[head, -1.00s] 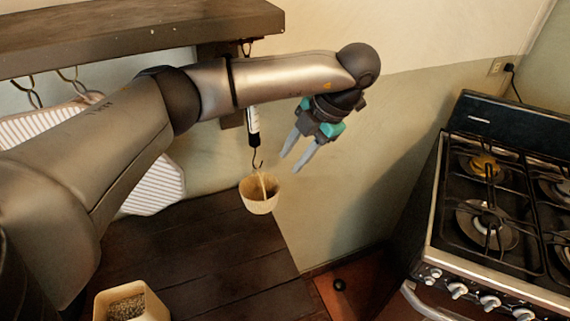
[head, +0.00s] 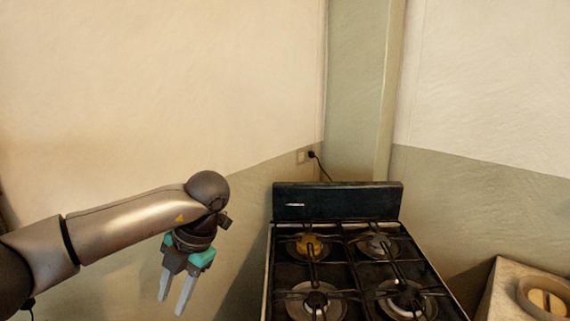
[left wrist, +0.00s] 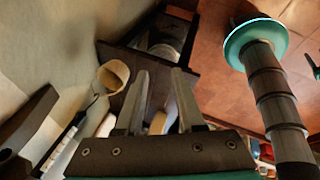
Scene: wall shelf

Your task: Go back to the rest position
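My left gripper (head: 176,292) hangs at the lower left of the head view, fingers pointing down, in front of the wall. Its two fingers are apart with nothing between them. The left wrist view also shows the open fingers (left wrist: 160,100), with a gap between the tips. A small cream cup (left wrist: 113,75) hangs from a dark hook scale (left wrist: 70,135) to the left of the fingers, apart from them. My right gripper does not show clearly in any view.
A gas stove (head: 340,262) stands right of my left gripper in the head view. A pale counter (head: 505,292) with a round bowl (head: 548,297) is at the far right. A dark shelf piece (left wrist: 20,135) is close at the left wrist view's left edge.

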